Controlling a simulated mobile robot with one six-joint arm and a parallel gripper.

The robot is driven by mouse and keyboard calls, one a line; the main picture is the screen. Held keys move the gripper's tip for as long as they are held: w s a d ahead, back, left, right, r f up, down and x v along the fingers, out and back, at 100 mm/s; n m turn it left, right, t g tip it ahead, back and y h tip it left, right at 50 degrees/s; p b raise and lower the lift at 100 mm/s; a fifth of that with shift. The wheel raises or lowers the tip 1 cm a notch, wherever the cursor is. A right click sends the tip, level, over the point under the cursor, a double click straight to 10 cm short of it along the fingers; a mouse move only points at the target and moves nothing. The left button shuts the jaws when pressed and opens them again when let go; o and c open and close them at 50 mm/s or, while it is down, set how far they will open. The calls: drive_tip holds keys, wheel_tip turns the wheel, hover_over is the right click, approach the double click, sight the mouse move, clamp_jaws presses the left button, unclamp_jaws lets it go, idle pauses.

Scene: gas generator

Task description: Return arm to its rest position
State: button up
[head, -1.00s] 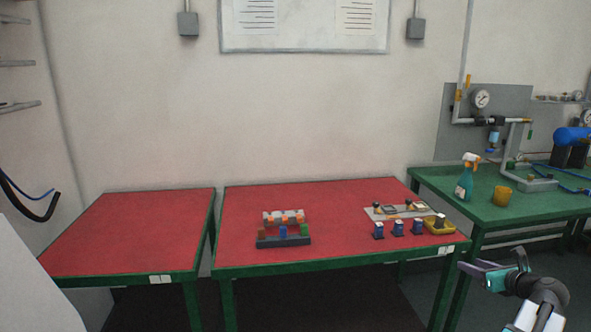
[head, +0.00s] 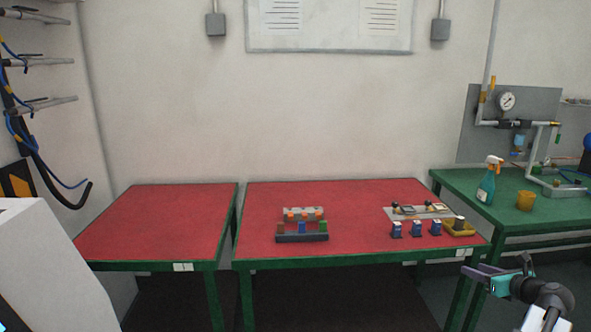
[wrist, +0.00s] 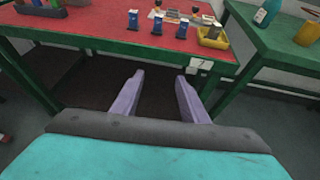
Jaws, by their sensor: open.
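My gripper (head: 468,277) is at the lower right of the head view, in front of the right red table's front edge. In the wrist view its two purple fingers (wrist: 157,97) are apart with nothing between them. They point toward the dark space below the table edge. My arm is partly cut off by the bottom of the head view.
The right red table (head: 350,215) holds a dark rack (head: 302,238), several blue-and-white blocks (head: 416,229) and a yellow tray (head: 470,231). The left red table (head: 155,225) is bare. A green table (head: 510,218) holds a spray bottle (head: 488,182) and a yellow cup (head: 525,200).

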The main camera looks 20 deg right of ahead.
drive_tip(key=w+a+f+n+g+y, duration=0.1)
drive_tip(key=w+a+f+n+y, duration=0.15)
drive_tip(key=w+a+f, duration=0.75)
drive_tip(key=w+a+f+n+g+y, duration=0.1)
drive_tip(key=w+a+f+y, duration=0.25)
drive_tip(key=w+a, duration=0.7)
drive_tip(key=s+a+f+n+g+y, duration=0.1)
drive_tip(key=a+f+n+g, duration=0.1)
drive_tip(key=a+f, duration=0.5)
drive_tip(key=a+f+n+g+y+p, duration=0.15)
drive_tip(key=a+f, duration=0.25)
drive_tip(key=a, duration=0.7)
drive_tip(key=s+a+f+n+g+y, duration=0.1)
drive_tip(key=a+f+n, duration=0.1)
drive_tip(key=a+f, duration=0.5)
drive_tip(key=s+a+f+n+g, duration=0.4)
drive_tip(key=s+a+f+n, duration=0.3)
drive_tip(key=a, duration=0.4)
drive_tip(key=s+a+f+n+g, duration=0.4)
drive_tip(key=s+a+f, duration=0.2)
drive_tip(key=s+a, duration=0.45)
drive_tip(key=s+a+f+n+g+h, duration=0.2)
drive_tip(key=s+f+n+g+h, duration=0.15)
drive_tip(key=s+n, duration=0.5)
drive_tip(key=s+d+n+h, duration=0.3)
drive_tip(key=s+d+n, duration=0.3)
drive_tip(key=n, duration=0.4)
drive_tip(key=shift+s+f, duration=0.3)
drive_tip(key=shift+f, duration=0.05)
